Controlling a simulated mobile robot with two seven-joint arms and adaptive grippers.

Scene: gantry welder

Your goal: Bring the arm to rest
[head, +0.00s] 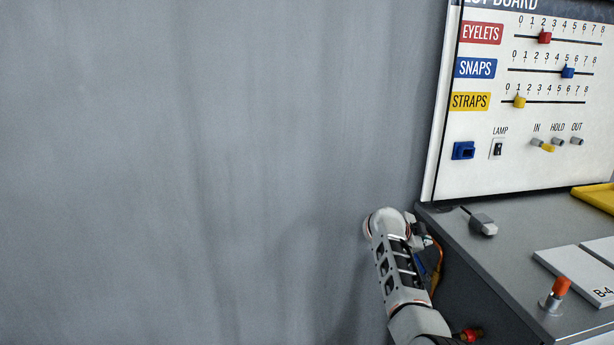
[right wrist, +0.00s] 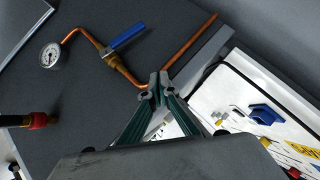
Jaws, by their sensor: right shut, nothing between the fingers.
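My right arm (head: 401,282) rises from the bottom of the head view, left of the grey cabinet. My right gripper (head: 421,236) is partly hidden behind its wrist, close to the cabinet's left front corner. In the right wrist view the fingers of this gripper (right wrist: 156,86) are together and hold nothing. Behind them are a copper pipe (right wrist: 190,52) and a blue valve handle (right wrist: 127,36). My left gripper is not in view.
The grey cabinet top (head: 462,227) carries a small grey block (head: 483,224), an orange-topped post (head: 556,293) and pale plates (head: 576,275). A white board (head: 476,165) with sliders stands behind. A pressure gauge (right wrist: 51,55) sits on the pipe. The grey wall (head: 200,150) side is clear.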

